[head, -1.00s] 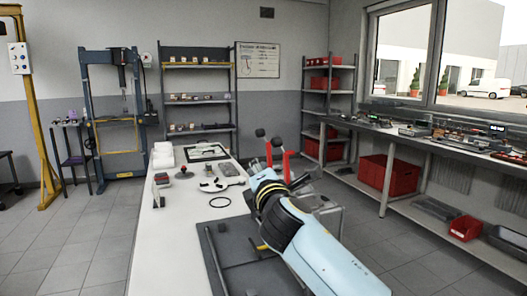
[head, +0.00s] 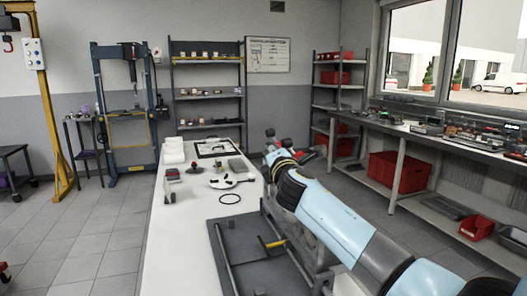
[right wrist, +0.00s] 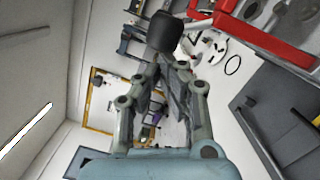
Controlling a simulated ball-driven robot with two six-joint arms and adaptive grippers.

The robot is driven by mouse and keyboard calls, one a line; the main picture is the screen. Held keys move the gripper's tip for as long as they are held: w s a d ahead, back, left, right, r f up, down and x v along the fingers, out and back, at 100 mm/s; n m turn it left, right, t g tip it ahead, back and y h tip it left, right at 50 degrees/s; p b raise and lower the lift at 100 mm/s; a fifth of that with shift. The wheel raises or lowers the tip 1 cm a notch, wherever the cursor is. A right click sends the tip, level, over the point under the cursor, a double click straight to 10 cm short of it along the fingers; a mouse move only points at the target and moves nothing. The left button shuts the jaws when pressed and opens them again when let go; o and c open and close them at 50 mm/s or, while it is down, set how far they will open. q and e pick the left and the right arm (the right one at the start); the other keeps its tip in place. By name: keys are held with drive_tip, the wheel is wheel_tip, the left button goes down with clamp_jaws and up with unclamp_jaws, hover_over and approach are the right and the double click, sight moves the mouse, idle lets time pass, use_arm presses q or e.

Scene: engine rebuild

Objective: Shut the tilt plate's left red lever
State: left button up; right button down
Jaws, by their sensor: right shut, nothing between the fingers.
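The red levers' frame (right wrist: 278,42) fills the upper right of the right wrist view. A black knob (right wrist: 163,32) on a grey rod joins its red part and sits just beyond my right fingertips. My right gripper (right wrist: 166,62) is shut and empty, pointing at that knob; whether they touch I cannot tell. In the head view my right gripper (head: 272,151) is at the bench's far right edge, and my arm covers most of the red levers. A black knob (head: 270,132) shows just above it. My left gripper is not in view.
The white bench (head: 185,235) carries a dark grey plate (head: 235,262) with a yellow-handled rod, a black ring (head: 230,198) and small parts. A long side bench (head: 440,143) with red bins below stands to the right.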

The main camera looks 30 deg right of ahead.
sight(295, 154)
drive_tip(key=shift+d, duration=0.1)
drive_tip(key=shift+s, duration=0.15)
drive_tip(key=shift+d+r, duration=0.15)
drive_tip(key=d+m, duration=0.1)
drive_tip(key=d, duration=0.1)
drive_tip(key=s+d+r+m+p, duration=0.1)
drive_tip(key=d+m, duration=0.1)
drive_tip(key=d+r+m+g, duration=0.1)
drive_tip(key=d+m, duration=0.1)
drive_tip(key=shift+s, duration=0.2)
drive_tip(key=s+d+f+m+y+b, duration=0.1)
drive_tip(key=d+f+m+b, duration=0.2)
drive_tip(key=d+m, duration=0.3)
drive_tip(key=s+d+f+m+g+y+b, duration=0.1)
drive_tip(key=s+d+f+m+b, duration=0.1)
drive_tip(key=d+f+m, duration=0.4)
drive_tip(key=shift+s+d+f+b, duration=0.2)
drive_tip(key=shift+d+b, duration=0.25)
drive_tip(key=shift+d, duration=0.85)
drive_tip(key=shift+s+f, duration=0.1)
